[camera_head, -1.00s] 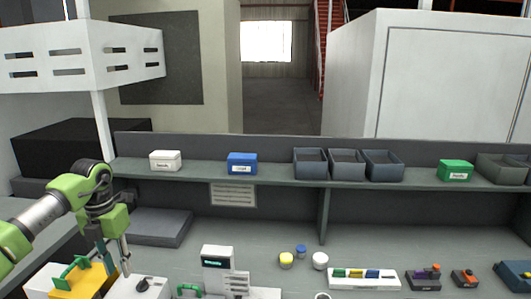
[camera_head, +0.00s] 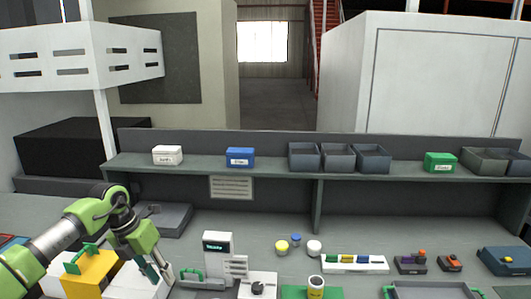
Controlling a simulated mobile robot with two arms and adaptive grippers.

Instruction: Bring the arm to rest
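My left arm comes in from the lower left, green and grey. Its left gripper (camera_head: 158,271) points down over the white block (camera_head: 132,284) at the front left of the workbench. Its two fingers look apart, with nothing seen between them. Whether the fingertips touch the block cannot be told. My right gripper is out of view.
A yellow box with a green handle (camera_head: 92,272) stands left of the gripper. A white device with a display (camera_head: 217,245) stands to its right. Small jars (camera_head: 314,248) and a white rack (camera_head: 355,264) sit farther right. A shelf (camera_head: 265,173) with bins runs behind.

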